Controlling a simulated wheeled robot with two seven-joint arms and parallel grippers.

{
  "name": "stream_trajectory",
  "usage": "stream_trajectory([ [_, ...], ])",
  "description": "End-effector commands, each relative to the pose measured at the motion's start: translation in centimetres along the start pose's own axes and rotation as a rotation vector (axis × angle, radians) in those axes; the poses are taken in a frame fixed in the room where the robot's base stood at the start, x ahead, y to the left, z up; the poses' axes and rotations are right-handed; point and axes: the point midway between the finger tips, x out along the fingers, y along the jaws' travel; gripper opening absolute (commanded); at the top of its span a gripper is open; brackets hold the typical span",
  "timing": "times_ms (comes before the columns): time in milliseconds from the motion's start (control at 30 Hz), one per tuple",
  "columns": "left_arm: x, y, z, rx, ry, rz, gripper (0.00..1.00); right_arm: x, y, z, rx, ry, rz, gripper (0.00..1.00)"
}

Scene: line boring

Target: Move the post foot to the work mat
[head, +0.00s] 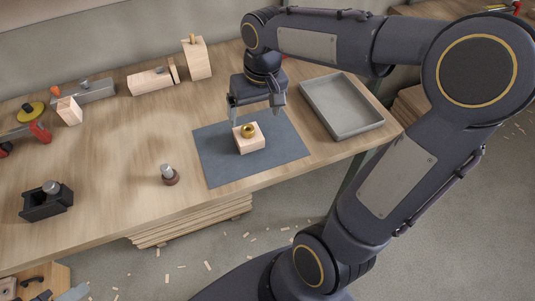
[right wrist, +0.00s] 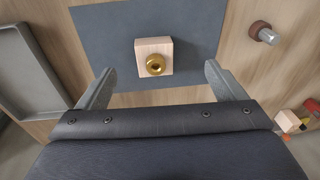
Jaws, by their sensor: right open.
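A pale wooden block (head: 251,145) with a brass ring fitting on top sits upright on the blue-grey work mat (head: 215,166). This block may be the post foot, though no label confirms it. The block also shows in the right wrist view (right wrist: 141,60), lying beyond and between the fingertips. My right gripper (head: 256,112) is open and empty above the mat, just behind and above the block, apart from it. The fingers also show in the right wrist view (right wrist: 159,78). My left gripper is not in view.
A grey tray (head: 376,124) stands right of the mat. A brown round foot with a metal pin (head: 170,178) stands to its left. A black holder (head: 40,204), a red tool (head: 40,132) and wooden blocks (head: 196,62) lie farther left and back. The table between is clear.

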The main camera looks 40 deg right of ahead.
Motion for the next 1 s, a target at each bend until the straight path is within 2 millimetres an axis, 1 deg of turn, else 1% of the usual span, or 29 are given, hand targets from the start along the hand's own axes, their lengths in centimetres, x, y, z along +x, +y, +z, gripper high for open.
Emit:
stream_trajectory([
  [33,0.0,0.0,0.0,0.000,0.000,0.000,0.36,-1.1,0.0,2.6,-0.008,0.044,-0.033,0.90],
  [67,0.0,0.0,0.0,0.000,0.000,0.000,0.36,-1.4,-0.2,4.0,-0.013,0.068,-0.057,0.90],
  [100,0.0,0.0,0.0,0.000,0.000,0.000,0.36,-1.7,-0.3,5.9,-0.018,0.100,-0.089,0.90],
  [200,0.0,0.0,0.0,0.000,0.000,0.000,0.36,-1.8,-1.0,10.1,-0.031,0.179,-0.168,0.90],
  [300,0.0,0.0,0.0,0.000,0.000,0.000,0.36,-1.2,-1.8,13.2,-0.038,0.248,-0.236,0.90],
  [400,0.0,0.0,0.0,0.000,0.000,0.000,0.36,-0.6,-2.4,15.2,-0.042,0.297,-0.285,0.90],
  [500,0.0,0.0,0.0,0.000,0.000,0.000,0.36,-0.1,-2.8,16.2,-0.044,0.322,-0.311,0.90],
  [600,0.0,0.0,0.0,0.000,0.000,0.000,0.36,0.0,-2.9,16.5,-0.045,0.330,-0.319,0.90],
  [1000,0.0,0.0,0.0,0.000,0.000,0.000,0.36,0.0,-2.9,16.5,-0.045,0.328,-0.318,0.90],
])
